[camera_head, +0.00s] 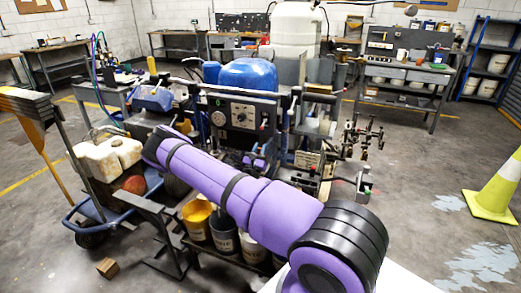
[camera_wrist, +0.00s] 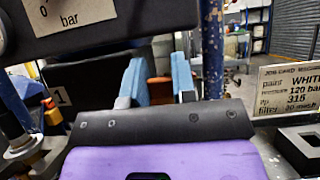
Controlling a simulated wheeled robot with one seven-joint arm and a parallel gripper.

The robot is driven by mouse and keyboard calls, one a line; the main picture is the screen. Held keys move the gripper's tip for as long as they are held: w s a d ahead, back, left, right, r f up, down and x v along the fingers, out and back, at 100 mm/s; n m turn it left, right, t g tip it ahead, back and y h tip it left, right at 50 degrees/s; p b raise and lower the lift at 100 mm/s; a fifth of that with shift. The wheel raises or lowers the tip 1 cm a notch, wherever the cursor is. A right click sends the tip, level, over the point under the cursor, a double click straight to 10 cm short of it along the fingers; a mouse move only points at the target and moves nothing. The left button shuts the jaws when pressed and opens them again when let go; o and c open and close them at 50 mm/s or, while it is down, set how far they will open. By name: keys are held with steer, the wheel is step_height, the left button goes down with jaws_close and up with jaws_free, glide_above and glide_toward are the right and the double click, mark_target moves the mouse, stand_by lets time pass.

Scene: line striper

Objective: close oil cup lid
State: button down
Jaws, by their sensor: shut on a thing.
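In the wrist view my gripper (camera_wrist: 158,68) points away from the camera, with two light blue fingers. Its fingers are closed on a small orange-brown piece (camera_wrist: 160,91), which shows low between them. I cannot tell whether this piece is the oil cup lid. The cup and its opening cannot be made out. In the head view my purple arm crosses in front of the line striper (camera_head: 245,117) and hides part of it. The fingers and the held piece cannot be made out there.
A dark panel marked "bar" (camera_wrist: 75,17) hangs close above the gripper. A blue post (camera_wrist: 212,45) and a job card (camera_wrist: 287,88) stand to its right. Paint buckets (camera_head: 197,220) sit below my arm. A traffic cone (camera_head: 497,190) stands on open floor at right.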

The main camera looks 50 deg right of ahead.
steer(key=c, duration=0.9)
jaws_free()
steer(key=v, duration=1.1)
